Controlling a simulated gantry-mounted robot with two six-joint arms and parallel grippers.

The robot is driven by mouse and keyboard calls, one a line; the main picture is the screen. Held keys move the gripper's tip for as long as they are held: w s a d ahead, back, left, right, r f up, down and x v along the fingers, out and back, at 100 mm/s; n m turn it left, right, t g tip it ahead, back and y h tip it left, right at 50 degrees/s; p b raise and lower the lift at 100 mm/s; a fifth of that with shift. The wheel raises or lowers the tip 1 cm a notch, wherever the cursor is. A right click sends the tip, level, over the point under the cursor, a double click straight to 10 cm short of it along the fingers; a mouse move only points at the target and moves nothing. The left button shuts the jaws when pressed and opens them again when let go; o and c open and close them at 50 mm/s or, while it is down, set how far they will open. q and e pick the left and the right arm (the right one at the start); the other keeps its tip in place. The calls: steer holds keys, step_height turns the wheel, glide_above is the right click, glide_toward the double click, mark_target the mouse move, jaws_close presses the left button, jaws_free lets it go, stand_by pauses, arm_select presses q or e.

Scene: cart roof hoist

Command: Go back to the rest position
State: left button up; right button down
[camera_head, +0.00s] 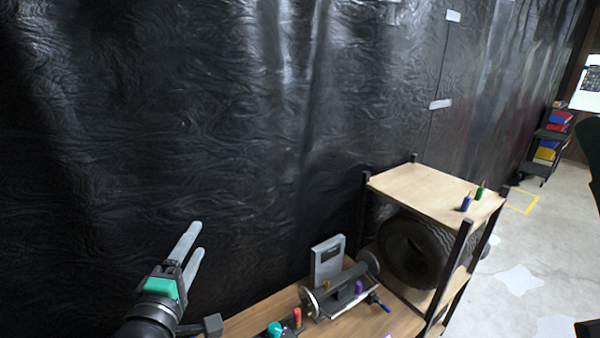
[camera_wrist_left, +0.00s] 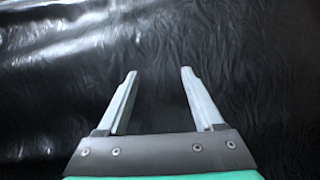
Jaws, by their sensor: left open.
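My left gripper (camera_head: 192,243) is raised at the lower left of the head view, in front of the black sheet. Its two grey fingers are apart and nothing is between them. The left wrist view shows the same open, empty fingers (camera_wrist_left: 158,76) against the dark sheet. My right gripper does not show in either view.
A wooden bench (camera_head: 258,319) at the bottom carries a roller device (camera_head: 345,285), a grey panel (camera_head: 328,262) and small coloured items. A wooden-topped cart (camera_head: 425,188) with a tyre (camera_head: 408,250) stands right of it. Black sheeting (camera_head: 200,120) hangs behind.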

arm_select(q)
steer(key=s+d+r+m+t+h, duration=0.1)
steer(key=s+r+m+t, duration=0.15)
steer(key=r, duration=0.45)
steer(key=s+d+r+m+t, duration=0.15)
steer(key=s+r, duration=0.25)
steer(key=r, duration=0.4)
steer(key=s+r+m+t+h, duration=0.1)
steer(key=s+r+m+t, duration=0.4)
steer(key=s+r+m, duration=0.6)
steer(key=shift+s+a+r+m, duration=0.25)
steer(key=shift+s+m, duration=0.95)
steer(key=shift+s, duration=0.7)
